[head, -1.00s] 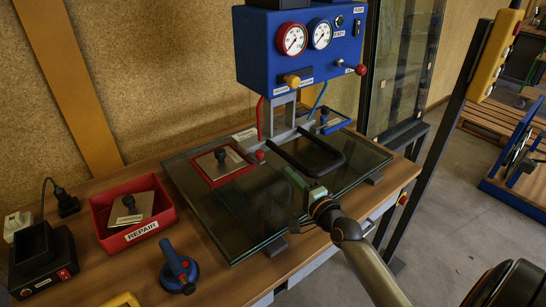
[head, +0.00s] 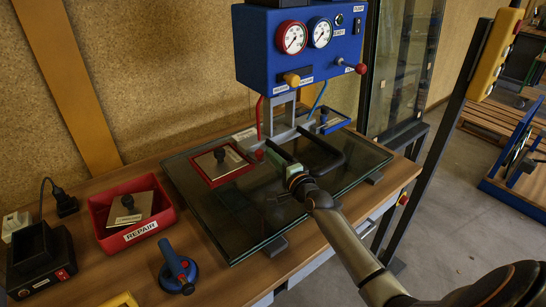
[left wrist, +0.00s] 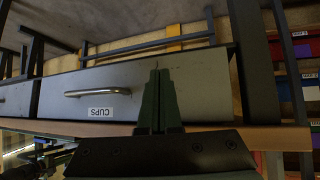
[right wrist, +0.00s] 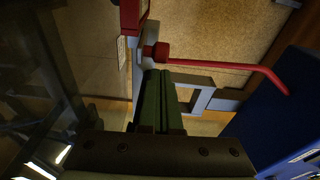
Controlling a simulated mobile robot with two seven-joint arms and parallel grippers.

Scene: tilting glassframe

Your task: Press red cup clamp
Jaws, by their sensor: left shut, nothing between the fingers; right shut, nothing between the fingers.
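A small red knob (head: 259,155) sits at the corner of the red-framed metal plate (head: 222,166) on the glass, near the end of a red hose (head: 259,118). The same red knob (right wrist: 157,51) shows in the right wrist view, just beyond my fingertips. My right gripper (head: 270,148) is shut and empty, its tips close to the knob; contact cannot be told. It also shows in the right wrist view (right wrist: 159,74). My left gripper (left wrist: 158,73) is shut and empty in front of a grey drawer labelled CUPS (left wrist: 150,88).
The glass pane (head: 245,215) lies on the wooden bench (head: 140,265). A blue gauge panel (head: 300,58) stands behind it. A red repair tray (head: 160,232) and a blue suction cup (head: 178,270) are at left.

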